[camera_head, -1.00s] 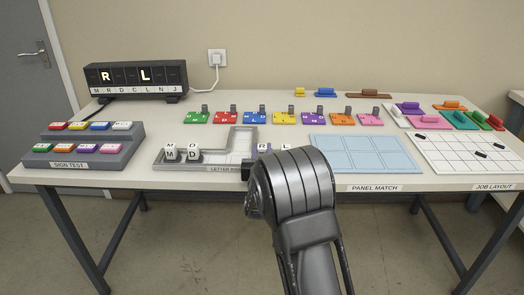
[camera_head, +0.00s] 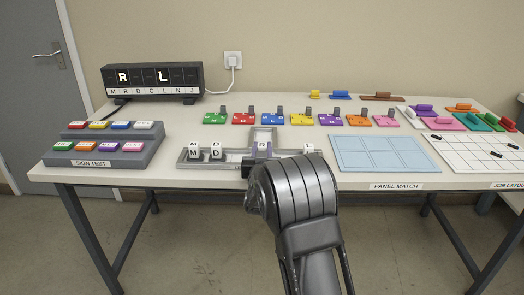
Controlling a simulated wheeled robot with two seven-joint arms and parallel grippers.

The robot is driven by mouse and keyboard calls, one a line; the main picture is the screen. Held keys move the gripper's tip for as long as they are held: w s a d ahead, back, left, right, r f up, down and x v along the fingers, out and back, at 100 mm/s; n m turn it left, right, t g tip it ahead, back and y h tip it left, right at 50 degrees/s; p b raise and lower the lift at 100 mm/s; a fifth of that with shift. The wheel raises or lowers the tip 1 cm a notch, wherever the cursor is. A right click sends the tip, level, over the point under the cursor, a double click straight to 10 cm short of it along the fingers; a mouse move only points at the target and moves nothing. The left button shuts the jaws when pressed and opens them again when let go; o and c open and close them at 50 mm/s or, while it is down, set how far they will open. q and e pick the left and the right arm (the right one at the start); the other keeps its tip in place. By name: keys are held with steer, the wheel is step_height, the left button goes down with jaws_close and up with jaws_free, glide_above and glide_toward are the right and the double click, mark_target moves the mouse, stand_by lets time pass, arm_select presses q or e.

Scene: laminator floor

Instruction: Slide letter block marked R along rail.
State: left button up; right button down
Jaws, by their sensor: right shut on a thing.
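The wrist hides most of the fingers and the block's lower front. White blocks marked M (camera_head: 194,151) and D (camera_head: 216,151) stand side by side in the left arm of the rail. A block marked L (camera_head: 308,149) is to the right, partly hidden by my wrist. My left gripper is not in view.
A stepped sign test stand (camera_head: 112,152) is left of the rail. A blue panel mat (camera_head: 383,153) lies to the right, and several coloured plates with knobs (camera_head: 271,118) are in a row behind.

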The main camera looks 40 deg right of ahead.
steer(key=c, duration=1)
jaws_free()
steer(key=shift+c, duration=0.2)
steer(key=shift+s, duration=0.1)
steer(key=shift+v, duration=3.85)
